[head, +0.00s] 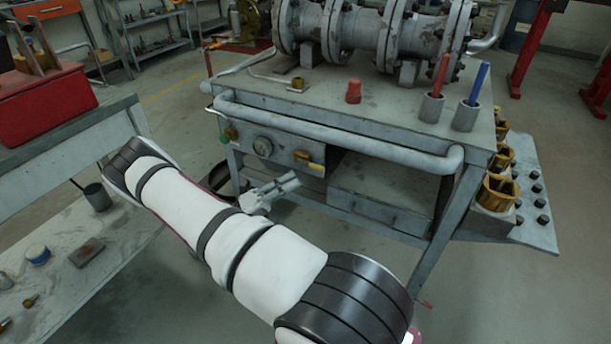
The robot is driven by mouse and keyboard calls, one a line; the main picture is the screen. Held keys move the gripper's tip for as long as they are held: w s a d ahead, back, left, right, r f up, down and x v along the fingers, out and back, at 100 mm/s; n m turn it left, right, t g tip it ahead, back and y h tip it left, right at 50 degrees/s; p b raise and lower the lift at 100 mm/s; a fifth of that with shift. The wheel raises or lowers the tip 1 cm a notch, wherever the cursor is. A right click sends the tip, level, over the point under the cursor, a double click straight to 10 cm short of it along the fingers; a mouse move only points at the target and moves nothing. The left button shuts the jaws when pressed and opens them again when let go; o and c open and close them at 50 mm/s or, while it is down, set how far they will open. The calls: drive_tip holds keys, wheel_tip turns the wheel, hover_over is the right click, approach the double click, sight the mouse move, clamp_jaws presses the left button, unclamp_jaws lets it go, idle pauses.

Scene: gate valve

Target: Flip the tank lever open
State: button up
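A small brass fitting (231,132) is on the same panel, left of the gauge. No label shows which part belongs to a tank. My gripper (294,183) is below the yellow lever in the picture, in front of the bench and pointing right. Its light grey fingers look close together, but it is too small to tell whether they are shut. I see nothing held in it. Whether it touches the bench is unclear.
The grey workbench (400,120) has a rounded pipe rail (340,140) along its front edge, above the panel. Large flanged pipework (365,32) stands on top. A side table (75,135) with a red toolbox (45,100) is at left. Open floor lies right of my arm.

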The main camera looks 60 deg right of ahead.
drive_tip(key=shift+v, duration=2.5)
drive_tip(key=s+a+r+m+t+y, duration=0.3)
drive_tip(key=a+r+m+y, duration=0.35)
drive_tip(key=r, duration=0.45)
drive_tip(key=s+a+r+m+t+y, duration=0.25)
drive_tip(key=a+r+m+y, duration=0.35)
drive_tip(key=r, duration=0.5)
drive_tip(key=s+a+r+m+t+y, duration=0.25)
drive_tip(key=s+a+m+t, duration=0.25)
drive_tip(key=s+a, duration=0.4)
drive_tip(key=s+a+r+m+t+y, duration=0.25)
drive_tip(key=s+a+m+t, duration=0.3)
drive_tip(key=s+a, duration=0.35)
wheel_tip(320, 180, up, 32)
drive_tip(key=d+t+p, duration=0.1)
drive_tip(key=t+p, duration=0.2)
drive_tip(key=p, duration=2.7)
drive_tip(key=shift+w+t, duration=0.3)
